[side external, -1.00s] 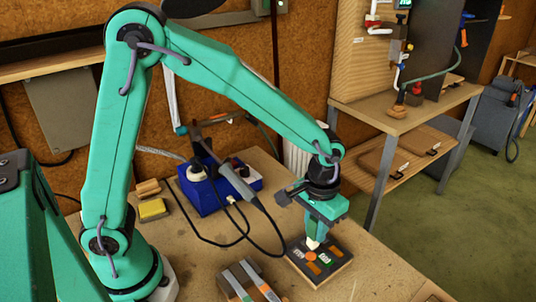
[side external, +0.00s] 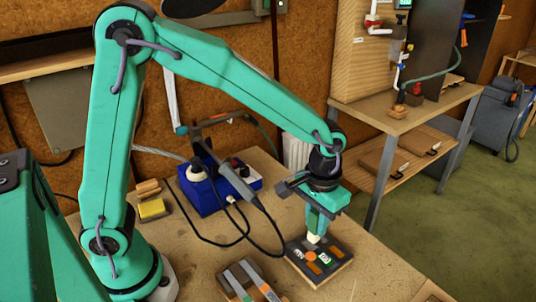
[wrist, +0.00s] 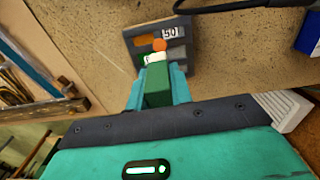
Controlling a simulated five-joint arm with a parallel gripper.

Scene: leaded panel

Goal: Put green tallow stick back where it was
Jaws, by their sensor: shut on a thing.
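My gripper (wrist: 155,90) is shut on the green tallow stick (wrist: 157,84), which has a pale cream end pointing toward the dark panel. In the side view my gripper (side external: 316,228) hangs over the back edge of the dark panel (side external: 338,272), and the stick's pale tip (side external: 313,238) shows just below the fingers. The tip appears very close to the panel; I cannot tell whether it touches. The panel also shows in the wrist view (wrist: 135,33), with orange patches, grey strips and a white number label.
A holder with grey and orange strips (side external: 252,283) lies left of the panel. A blue soldering station (side external: 215,195) with its iron and black cable stands behind. A yellow sponge (side external: 152,209) lies further left. The bench's right edge is close to the panel.

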